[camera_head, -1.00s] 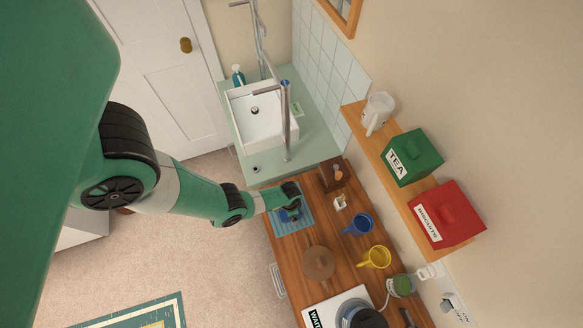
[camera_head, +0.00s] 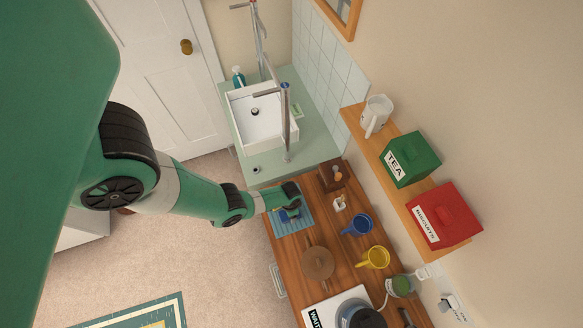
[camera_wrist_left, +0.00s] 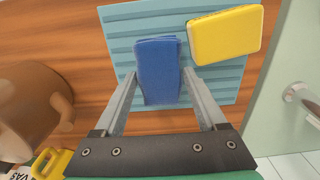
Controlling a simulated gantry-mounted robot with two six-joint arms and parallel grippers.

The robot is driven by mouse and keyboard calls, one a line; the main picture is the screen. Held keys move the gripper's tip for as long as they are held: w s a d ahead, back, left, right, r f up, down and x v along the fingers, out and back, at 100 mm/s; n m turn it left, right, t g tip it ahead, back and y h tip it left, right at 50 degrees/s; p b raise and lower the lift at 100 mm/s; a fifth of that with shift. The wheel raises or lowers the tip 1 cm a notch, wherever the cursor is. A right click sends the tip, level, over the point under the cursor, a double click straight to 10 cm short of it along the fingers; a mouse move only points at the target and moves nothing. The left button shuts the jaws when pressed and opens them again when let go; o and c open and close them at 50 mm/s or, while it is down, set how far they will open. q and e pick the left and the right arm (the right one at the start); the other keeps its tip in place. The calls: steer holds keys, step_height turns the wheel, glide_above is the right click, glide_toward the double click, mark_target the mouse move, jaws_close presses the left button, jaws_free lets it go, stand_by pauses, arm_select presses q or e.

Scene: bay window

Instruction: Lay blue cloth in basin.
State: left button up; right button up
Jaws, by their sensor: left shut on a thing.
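The blue cloth (camera_wrist_left: 158,70) is a dark blue folded piece lying on a light blue ribbed mat (camera_wrist_left: 120,42) on the wooden worktop. My left gripper (camera_wrist_left: 160,76) has one finger on each side of the cloth and is shut on it, low over the mat. In the head view my left gripper (camera_head: 290,208) covers most of the cloth. The white rectangular basin (camera_head: 282,129) is on the pale green counter beyond the worktop, and its visible inside looks empty. My right gripper is in neither view.
A yellow sponge (camera_wrist_left: 225,33) lies on the mat beside the cloth. A tall tap post (camera_head: 287,130) stands at the basin's right side. A wooden box (camera_head: 331,178), blue mug (camera_head: 358,223), yellow mug (camera_head: 375,257) and round brown object (camera_head: 318,263) are around the mat.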

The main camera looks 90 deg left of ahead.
arm_select(q)
step_height(320, 180, up, 3)
steer(key=shift+r+p, duration=0.15)
steer(key=shift+p, duration=1.1)
steer(key=s+d+r+p, duration=0.8)
steer(key=d+r+p, duration=0.15)
steer(key=d, duration=0.25)
arm_select(e)
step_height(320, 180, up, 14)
steer(key=p, duration=0.2)
arm_select(q)
steer(key=b, duration=1.1)
glide_above(285, 223)
steer(key=d, duration=0.1)
steer(key=f, duration=0.9)
steer(key=shift+s+f, duration=0.1)
steer(key=shift+s, duration=0.25)
steer(key=shift+w+a+f, duration=0.15)
steer(key=shift+w+a, duration=0.1)
steer(key=f+b, duration=0.4)
steer(key=shift+w+a+f, duration=0.1)
steer(key=shift+w+a, duration=0.1)
steer(key=shift+a, duration=0.1)
steer(key=o, duration=1.4)
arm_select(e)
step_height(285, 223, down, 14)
